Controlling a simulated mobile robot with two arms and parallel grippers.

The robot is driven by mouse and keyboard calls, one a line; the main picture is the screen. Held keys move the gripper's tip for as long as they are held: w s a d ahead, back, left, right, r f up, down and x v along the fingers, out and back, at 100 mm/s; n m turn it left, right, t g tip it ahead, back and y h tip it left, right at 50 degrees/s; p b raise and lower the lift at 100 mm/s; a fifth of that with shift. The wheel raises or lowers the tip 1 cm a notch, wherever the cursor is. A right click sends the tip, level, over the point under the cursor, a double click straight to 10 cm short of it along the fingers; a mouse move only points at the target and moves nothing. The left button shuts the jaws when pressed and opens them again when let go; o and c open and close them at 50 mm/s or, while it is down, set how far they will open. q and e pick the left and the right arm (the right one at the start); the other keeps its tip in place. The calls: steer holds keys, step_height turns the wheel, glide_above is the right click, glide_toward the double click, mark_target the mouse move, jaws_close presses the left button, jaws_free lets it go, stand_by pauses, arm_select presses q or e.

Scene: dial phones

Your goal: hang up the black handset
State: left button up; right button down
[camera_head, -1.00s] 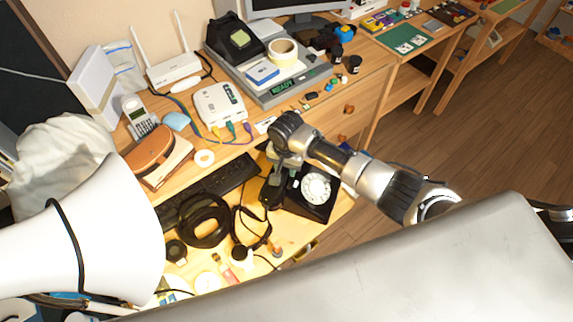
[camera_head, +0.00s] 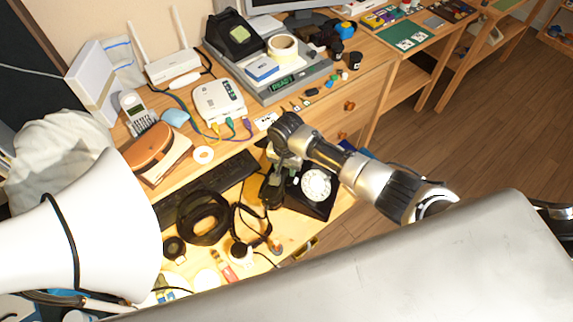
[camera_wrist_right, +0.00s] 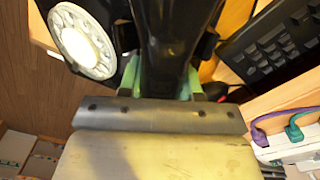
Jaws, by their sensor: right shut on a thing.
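The black dial phone (camera_head: 325,205) with its white dial (camera_head: 316,183) stands on the desk near the front edge. My right gripper (camera_head: 282,168) is shut on the black handset (camera_head: 272,192), at the phone's left side. In the right wrist view, the handset (camera_wrist_right: 172,30) runs away from me between the greenish fingertips (camera_wrist_right: 166,82), and the phone's dial (camera_wrist_right: 85,40) shows to its left. I cannot tell whether the handset touches the phone or its cradle; the gripper and handset hide part of that area. My left gripper is not in view.
A black keyboard (camera_head: 222,176) lies behind and left of the handset. A white box with coloured plugs (camera_head: 219,100) sits farther back.

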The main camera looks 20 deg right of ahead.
steer(key=c, duration=0.7)
jaws_free()
steer(key=shift+f, duration=0.1)
step_height(320, 180, up, 11)
steer(key=shift+r, duration=0.1)
steer(key=shift+a, duration=0.15)
